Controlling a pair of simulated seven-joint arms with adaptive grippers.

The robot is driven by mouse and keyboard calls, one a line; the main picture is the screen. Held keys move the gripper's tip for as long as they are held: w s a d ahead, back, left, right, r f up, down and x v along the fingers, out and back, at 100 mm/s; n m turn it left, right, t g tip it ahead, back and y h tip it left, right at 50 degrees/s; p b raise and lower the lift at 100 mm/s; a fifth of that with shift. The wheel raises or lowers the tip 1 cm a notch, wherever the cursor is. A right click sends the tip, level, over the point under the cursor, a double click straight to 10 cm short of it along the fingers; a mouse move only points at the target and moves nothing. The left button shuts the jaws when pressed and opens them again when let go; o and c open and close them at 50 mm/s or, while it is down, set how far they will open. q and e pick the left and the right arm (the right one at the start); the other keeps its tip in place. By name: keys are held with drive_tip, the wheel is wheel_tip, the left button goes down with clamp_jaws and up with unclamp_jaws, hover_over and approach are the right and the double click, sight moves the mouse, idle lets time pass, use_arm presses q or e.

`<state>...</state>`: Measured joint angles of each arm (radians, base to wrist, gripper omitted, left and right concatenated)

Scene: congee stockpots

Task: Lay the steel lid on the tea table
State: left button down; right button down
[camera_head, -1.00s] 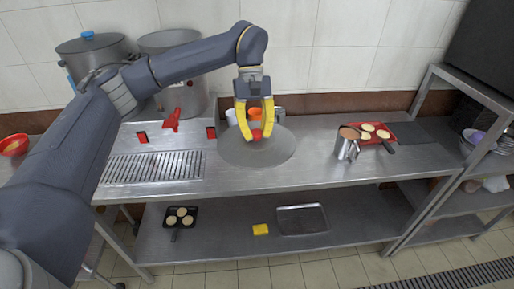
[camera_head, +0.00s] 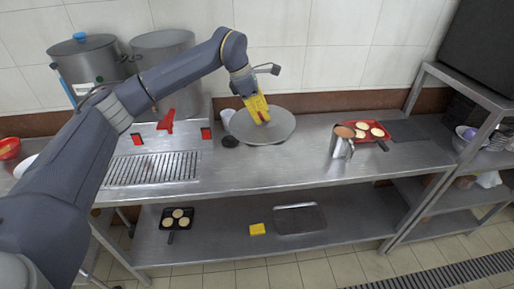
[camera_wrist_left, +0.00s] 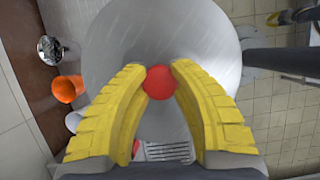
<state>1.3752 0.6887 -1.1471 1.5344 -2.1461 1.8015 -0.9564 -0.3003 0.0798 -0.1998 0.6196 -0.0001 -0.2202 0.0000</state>
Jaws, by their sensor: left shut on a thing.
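The steel lid (camera_head: 283,127) is a round grey disc with a red knob. My left gripper (camera_head: 264,119) is shut on the knob and holds the lid over the back of the steel counter (camera_head: 300,165), near its middle. In the left wrist view, the yellow fingers of the left gripper (camera_wrist_left: 160,75) pinch the red knob (camera_wrist_left: 160,83), and the steel lid (camera_wrist_left: 125,40) spreads out beneath. I cannot tell whether the lid touches the counter. No separate tea table can be made out. My right gripper is not in view.
Stockpots (camera_head: 90,60) stand at the back left. A drain grate (camera_head: 150,168) lies left of the lid. An orange cup (camera_wrist_left: 67,88) and a white cup (camera_wrist_left: 73,121) are close beside the lid. A steel jug (camera_head: 342,143) and red tray (camera_head: 372,132) stand right.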

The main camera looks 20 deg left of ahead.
use_arm(q)
drive_tip(key=w+n, duration=0.1)
drive_tip(key=n, duration=0.1)
drive_tip(key=w+n+t, duration=0.1)
drive_tip(key=shift+w+a+r+n+y, duration=0.1)
drive_tip(key=shift+w+r+n+y, duration=0.1)
drive_tip(key=shift+r+n+y, duration=0.15)
drive_tip(key=shift+n, duration=0.25)
wheel_tip(320, 180, down, 20)
drive_tip(key=shift+w+r, duration=0.1)
drive_tip(key=c, duration=1.2)
unclamp_jaws()
drive_tip(key=v, duration=1.2)
drive_tip(key=shift+s, duration=0.25)
